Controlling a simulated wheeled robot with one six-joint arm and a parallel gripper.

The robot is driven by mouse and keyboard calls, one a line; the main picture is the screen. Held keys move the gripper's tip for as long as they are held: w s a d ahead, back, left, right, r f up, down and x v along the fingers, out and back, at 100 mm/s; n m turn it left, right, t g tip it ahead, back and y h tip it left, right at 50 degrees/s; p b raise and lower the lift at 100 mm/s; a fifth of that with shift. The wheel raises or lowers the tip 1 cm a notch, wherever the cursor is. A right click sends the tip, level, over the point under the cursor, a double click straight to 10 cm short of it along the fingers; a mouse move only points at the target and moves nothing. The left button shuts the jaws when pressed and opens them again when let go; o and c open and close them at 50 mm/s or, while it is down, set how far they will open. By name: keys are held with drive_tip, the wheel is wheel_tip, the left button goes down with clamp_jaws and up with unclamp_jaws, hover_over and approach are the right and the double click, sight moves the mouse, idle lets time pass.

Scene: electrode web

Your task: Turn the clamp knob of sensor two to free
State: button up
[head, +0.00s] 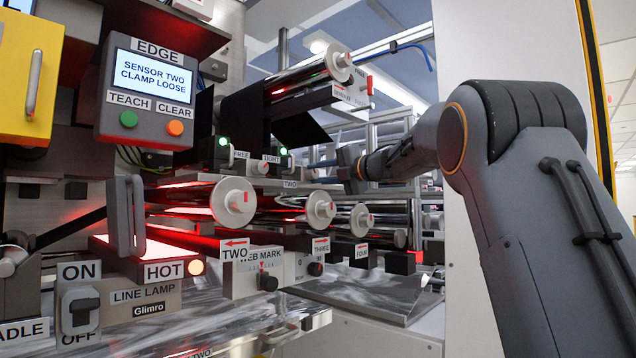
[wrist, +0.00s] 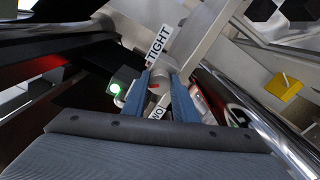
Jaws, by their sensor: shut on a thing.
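In the wrist view the clamp knob (wrist: 161,84), a small grey piece with a red mark, sits between the two blue fingers of my gripper (wrist: 160,76), which is shut on it. The red mark lies roughly crosswise, not pointing at the TIGHT label (wrist: 160,48) above it. A label ending in "WO" (wrist: 155,115) is partly covered below the knob. In the head view my gripper (head: 320,164) reaches in from the right beside the TWO label (head: 290,184); the knob is hard to make out there. The display (head: 151,75) reads "SENSOR TWO CLAMP LOOSE".
A green-lit sensor block (wrist: 120,87) stands close left of my fingers. Shiny rollers with white end caps (head: 234,202) lie below, and another roller (head: 340,62) is above. A lit line lamp marked HOT (head: 164,271) is at the lower left.

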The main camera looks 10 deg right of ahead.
drive_tip(key=shift+f+n+b, duration=0.1)
drive_tip(key=shift+n+b, duration=0.45)
drive_tip(key=shift+n, duration=0.25)
drive_tip(key=o, duration=1)
drive_tip(key=shift+o, duration=0.2)
drive_tip(key=b+v, duration=0.2)
drive_tip(key=v, duration=0.5)
drive_tip(key=shift+s+d, duration=0.25)
drive_tip(key=shift+s, duration=0.05)
